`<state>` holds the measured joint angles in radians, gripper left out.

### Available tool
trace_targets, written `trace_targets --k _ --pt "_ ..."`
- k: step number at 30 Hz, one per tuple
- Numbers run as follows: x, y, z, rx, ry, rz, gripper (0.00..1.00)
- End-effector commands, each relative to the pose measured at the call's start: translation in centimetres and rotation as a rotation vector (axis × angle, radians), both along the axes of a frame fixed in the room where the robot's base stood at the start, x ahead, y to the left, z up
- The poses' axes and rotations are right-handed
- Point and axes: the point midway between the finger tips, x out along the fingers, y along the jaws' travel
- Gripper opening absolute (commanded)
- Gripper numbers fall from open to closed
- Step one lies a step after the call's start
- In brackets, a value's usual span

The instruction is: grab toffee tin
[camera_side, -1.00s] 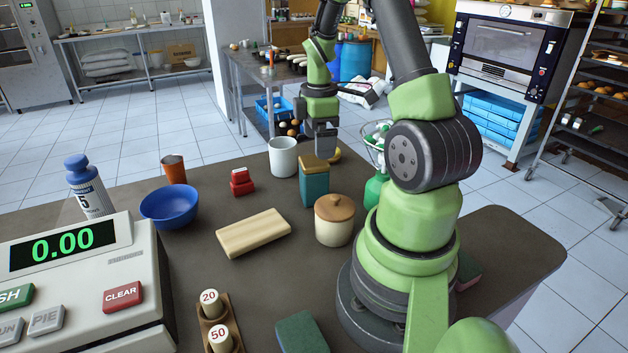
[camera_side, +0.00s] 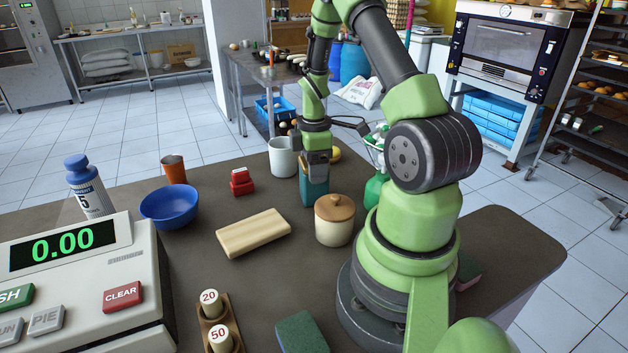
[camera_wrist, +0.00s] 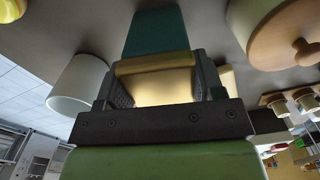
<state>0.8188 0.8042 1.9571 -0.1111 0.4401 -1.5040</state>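The tin is teal with a gold lid; I see no readable label on it. In the side view the tin (camera_side: 314,192) stands upright on the counter, and my gripper (camera_side: 317,160) is down over its top, hiding the lid. In the wrist view the tin (camera_wrist: 157,32) lies straight ahead, and the fingers of my gripper (camera_wrist: 156,68) stand on both sides of its gold lid. The gaps between fingers and lid are very small or none; I cannot tell whether they press on it.
A white mug (camera_side: 283,157) stands close left of the tin. A cream jar with a wooden lid (camera_side: 334,221) stands close in front on the right. A wooden block (camera_side: 253,233), a blue bowl (camera_side: 170,206) and a red object (camera_side: 241,182) lie further left. Bare counter separates them.

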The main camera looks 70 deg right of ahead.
Motion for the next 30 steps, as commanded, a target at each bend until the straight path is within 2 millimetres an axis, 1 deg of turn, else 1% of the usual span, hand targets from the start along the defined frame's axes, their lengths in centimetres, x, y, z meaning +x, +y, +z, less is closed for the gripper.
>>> trace_targets --k 1,2,3,8,11,14,21,25,28,30 --pt "0.0 0.0 0.0 -0.001 -0.001 0.0 0.42" --pt "0.0 0.0 0.0 -0.001 -0.001 0.0 0.35" --pt "0.0 0.0 0.0 -0.001 -0.001 0.0 0.33" --pt "0.0 0.0 0.0 -0.001 -0.001 0.001 0.33" --pt "0.0 0.0 0.4 -0.002 -0.001 0.0 0.33" --pt "0.1 -0.1 1.6 -0.004 -0.004 0.002 0.33" --pt "0.1 -0.1 6.5 -0.007 -0.006 0.0 0.33" --pt "0.1 0.0 8.7 -0.005 -0.005 0.001 0.33" --pt "0.8 0.7 9.8 -0.004 -0.003 0.017 0.33" --pt "1.7 2.0 10.4 -0.003 -0.003 0.039 0.33"
